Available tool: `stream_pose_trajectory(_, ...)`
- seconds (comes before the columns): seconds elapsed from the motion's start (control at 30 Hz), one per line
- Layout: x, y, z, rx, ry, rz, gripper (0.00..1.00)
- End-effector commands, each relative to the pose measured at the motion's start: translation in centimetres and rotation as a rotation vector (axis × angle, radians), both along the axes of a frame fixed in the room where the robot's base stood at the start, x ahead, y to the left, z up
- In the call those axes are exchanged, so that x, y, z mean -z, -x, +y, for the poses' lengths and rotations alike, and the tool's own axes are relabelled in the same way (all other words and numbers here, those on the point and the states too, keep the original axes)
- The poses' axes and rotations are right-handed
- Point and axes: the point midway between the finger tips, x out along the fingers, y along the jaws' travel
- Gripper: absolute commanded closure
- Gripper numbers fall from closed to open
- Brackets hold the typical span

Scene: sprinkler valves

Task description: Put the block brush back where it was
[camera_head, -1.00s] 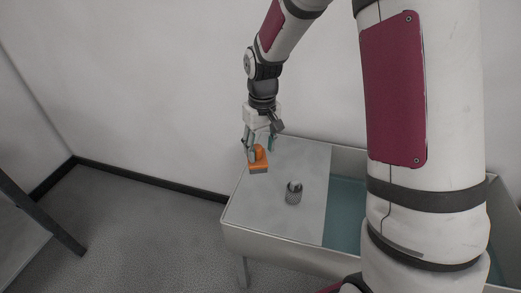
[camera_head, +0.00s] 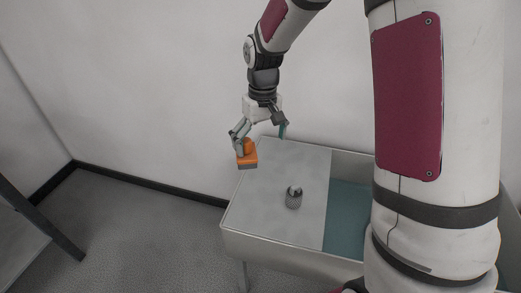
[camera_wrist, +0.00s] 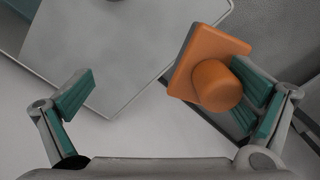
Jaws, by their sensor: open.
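The block brush is an orange block with a round knob. In the head view the brush (camera_head: 246,159) is at the far left corner of the work surface (camera_head: 265,200). In the wrist view the brush (camera_wrist: 205,75) looks tilted and lies mostly outside the surface's edge, over the floor side. I cannot tell whether anything supports it from below. My gripper (camera_head: 261,138) is open, its fingers wide apart. The brush is beside one finger, the right one in the wrist view (camera_wrist: 165,105), seemingly touching it and not clamped. The other finger is clear of it.
A small grey ribbed metal cylinder (camera_head: 294,197) stands on the work surface. A teal-bottomed basin (camera_head: 345,215) is to its right. The wall (camera_head: 150,90) is close behind, and open floor (camera_head: 140,225) lies left.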

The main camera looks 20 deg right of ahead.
Motion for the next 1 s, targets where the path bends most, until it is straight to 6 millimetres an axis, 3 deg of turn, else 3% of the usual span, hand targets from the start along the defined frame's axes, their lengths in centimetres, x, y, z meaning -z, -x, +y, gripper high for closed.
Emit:
stream_pose_trajectory(0.2,-4.7,-0.1,-0.2,-0.001,0.001,-0.006,0.00)
stream_pose_trajectory(0.4,-7.6,-0.1,-0.2,0.000,0.001,-0.003,0.00)
stream_pose_trajectory(0.83,-8.6,-0.1,-0.2,-0.001,0.000,0.000,0.00)
stream_pose_trajectory(1.0,-8.5,-0.1,-0.2,-0.001,0.000,-0.001,0.39)
